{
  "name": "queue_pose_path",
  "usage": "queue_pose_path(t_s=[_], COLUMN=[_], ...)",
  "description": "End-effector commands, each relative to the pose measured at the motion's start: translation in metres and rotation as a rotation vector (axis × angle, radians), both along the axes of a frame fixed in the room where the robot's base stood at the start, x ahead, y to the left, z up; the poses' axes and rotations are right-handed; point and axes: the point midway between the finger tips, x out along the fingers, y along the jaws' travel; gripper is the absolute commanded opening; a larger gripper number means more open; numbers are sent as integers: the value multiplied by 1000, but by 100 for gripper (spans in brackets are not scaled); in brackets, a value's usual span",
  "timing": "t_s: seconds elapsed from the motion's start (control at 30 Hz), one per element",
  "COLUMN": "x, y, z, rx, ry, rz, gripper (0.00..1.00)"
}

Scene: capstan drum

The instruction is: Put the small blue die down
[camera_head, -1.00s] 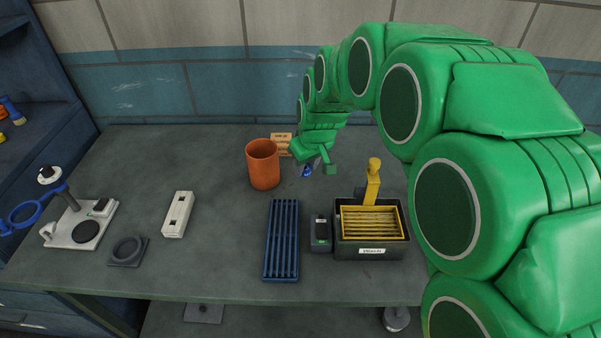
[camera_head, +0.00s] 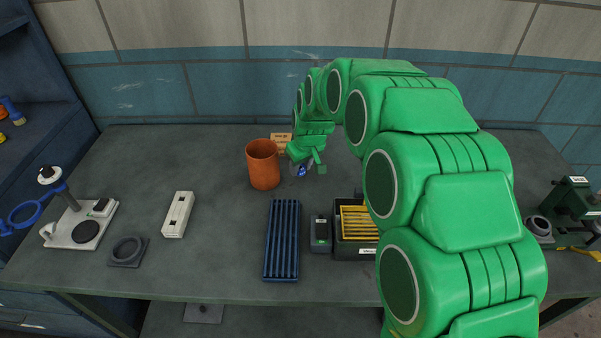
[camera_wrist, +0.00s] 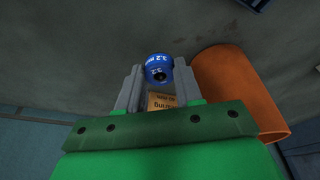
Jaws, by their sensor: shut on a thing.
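The small blue die (camera_wrist: 159,68) is a short blue cylinder with "3.2" lettering and a dark hole in its end. In the wrist view it sits between the tips of my gripper (camera_wrist: 154,84), which is shut on it. In the head view the die (camera_head: 303,170) shows as a small blue spot at my gripper (camera_head: 304,168), just right of the orange cup (camera_head: 263,165). The fingers partly hide it there. I cannot tell whether the die touches the bench.
A wooden block with lettering (camera_head: 281,143) stands behind the cup, close to my gripper. A blue slotted rack (camera_head: 282,240), a small grey device (camera_head: 321,233) and a dark box with a yellow basket (camera_head: 352,248) lie nearer. Bare bench (camera_head: 215,165) extends left of the cup.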

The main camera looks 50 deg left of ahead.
Motion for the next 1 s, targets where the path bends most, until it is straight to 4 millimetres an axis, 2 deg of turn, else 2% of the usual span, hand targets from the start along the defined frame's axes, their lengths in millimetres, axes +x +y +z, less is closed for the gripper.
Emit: queue_pose_path(t_s=[0.1, 0.3, 0.7, 0.73, 0.9, 1.0], x=[2, 2, 2, 2, 2, 2], y=[4, 2, 3, 3, 3, 3], z=[-7, -33, -37, -38, -37, -37], rx=[0, -1, 0, 0, 0, 0], ry=[0, 2, 0, 0, 0, 0], rz=[0, -2, -1, -1, -1, -1], gripper=[0, 0, 0, 36, 60, 60])
